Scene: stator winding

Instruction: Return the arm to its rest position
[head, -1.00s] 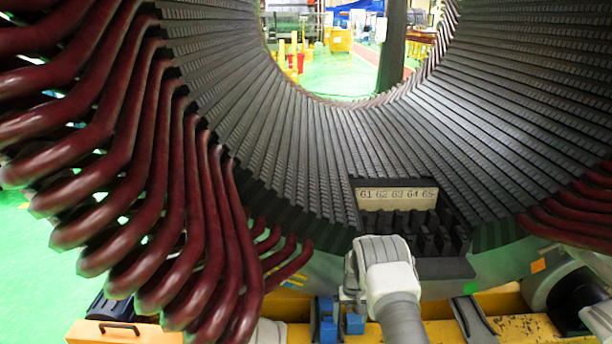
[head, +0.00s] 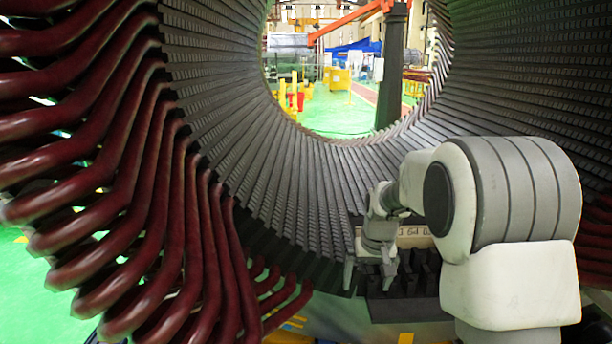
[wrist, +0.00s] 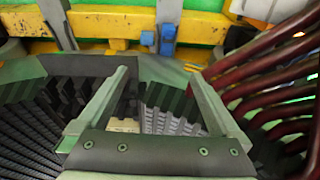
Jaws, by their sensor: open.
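My arm rises from the lower right of the head view and reaches left in front of the stator bore. My gripper (head: 368,278) is at its end, fingers pointing down, open, with nothing seen between them. It is in front of the lower bore wall, just left of the numbered plate (head: 412,232), which my arm partly covers. In the wrist view my gripper (wrist: 158,78) shows two spread fingers with slots and a small pale patch between them.
The stator core (head: 300,170) curves around the arm. Dark red coil ends (head: 150,220) crowd the left side. They show at the right of the wrist view (wrist: 275,90), close to one finger. A yellow beam (wrist: 110,28) lies beyond the fingertips. The bore's middle is open.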

